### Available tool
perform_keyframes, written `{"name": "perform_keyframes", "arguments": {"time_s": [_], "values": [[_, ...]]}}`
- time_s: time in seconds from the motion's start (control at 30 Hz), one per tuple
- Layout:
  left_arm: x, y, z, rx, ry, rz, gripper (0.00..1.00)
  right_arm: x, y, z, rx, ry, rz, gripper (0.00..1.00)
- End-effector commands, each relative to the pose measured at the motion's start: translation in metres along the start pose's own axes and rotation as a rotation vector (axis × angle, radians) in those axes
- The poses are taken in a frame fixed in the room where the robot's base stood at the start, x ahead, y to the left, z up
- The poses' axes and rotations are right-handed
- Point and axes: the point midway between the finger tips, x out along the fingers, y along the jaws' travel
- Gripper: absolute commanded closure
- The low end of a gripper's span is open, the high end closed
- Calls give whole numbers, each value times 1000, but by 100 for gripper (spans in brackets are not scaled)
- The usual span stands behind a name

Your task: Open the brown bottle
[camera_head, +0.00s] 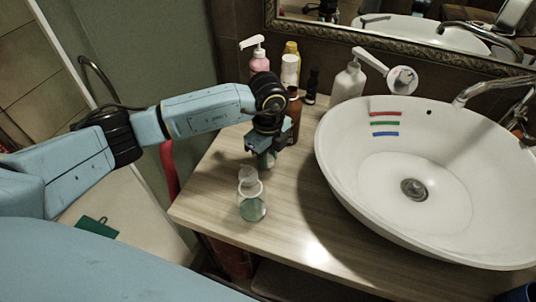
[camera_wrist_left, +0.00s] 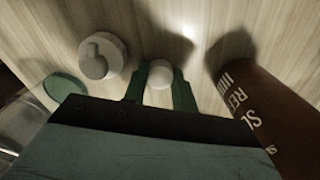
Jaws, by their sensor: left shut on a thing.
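The brown bottle (camera_head: 295,122) stands upright on the counter, partly hidden behind my left gripper (camera_head: 264,158) in the head view. I cannot tell clearly what this white thing is. My right gripper is not in view.
A glass flask (camera_head: 252,207) with green liquid stands in front of the gripper. A whitish stopper-like piece (camera_wrist_left: 101,55) shows beside it. A pink pump bottle (camera_head: 259,63), a white pump bottle (camera_head: 348,84) and a dark small bottle (camera_head: 311,87) stand behind. The basin (camera_head: 335,185) is right.

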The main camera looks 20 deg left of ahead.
Motion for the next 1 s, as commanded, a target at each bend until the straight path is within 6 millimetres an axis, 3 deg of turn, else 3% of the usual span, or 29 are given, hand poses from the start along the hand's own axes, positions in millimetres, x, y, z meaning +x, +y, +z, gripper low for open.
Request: {"name": "perform_keyframes", "arguments": {"time_s": [0.13,0.17,0.3,0.67,0.77,1.0], "values": [[4,0,0,0,0,0,100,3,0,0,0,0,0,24],[4,0,0,0,0,0,69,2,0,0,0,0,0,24],[3,0,0,0,0,0,51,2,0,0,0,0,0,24],[-3,0,0,0,0,-1,51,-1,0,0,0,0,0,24],[-16,-1,0,1,1,-3,51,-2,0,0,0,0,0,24],[-68,-1,1,1,0,-5,51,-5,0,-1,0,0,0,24]]}}
